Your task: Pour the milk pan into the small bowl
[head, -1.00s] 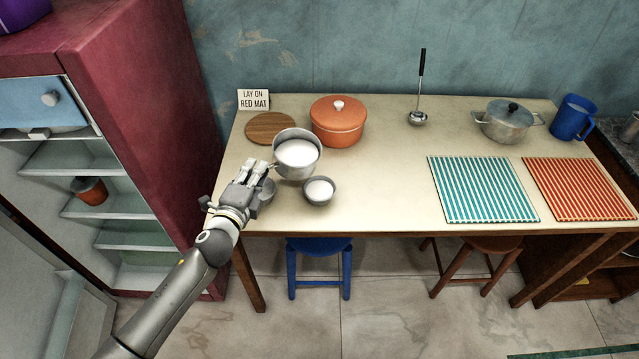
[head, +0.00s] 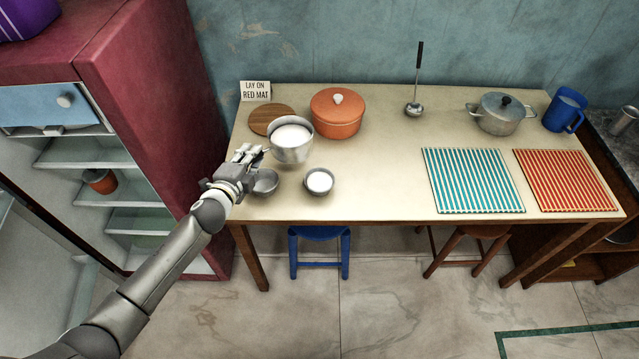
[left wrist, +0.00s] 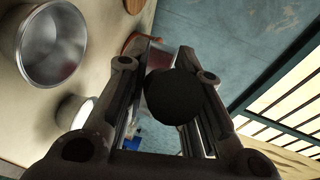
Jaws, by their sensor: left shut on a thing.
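The milk pan (head: 292,155) is a grey metal pan with white milk in it, seen above the left part of the table and looking about level. My left gripper (head: 257,157) is shut on its handle, at the pan's left. In the left wrist view a dark rounded handle end (left wrist: 172,95) sits between the fingers; the pan's body is hidden. Two small metal bowls are below and in front of the pan. The left one (head: 264,183) looks empty and shows large in the left wrist view (left wrist: 52,45). The right one (head: 319,182) holds something white. My right gripper is not in view.
On the table (head: 385,190) stand an orange lidded pot (head: 337,118) and a round wooden board (head: 272,119) close behind the pan. A ladle (head: 415,108), teal mat (head: 472,180), red mat (head: 566,180), lidded metal pot (head: 500,120) and blue jug (head: 564,113) are farther right.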

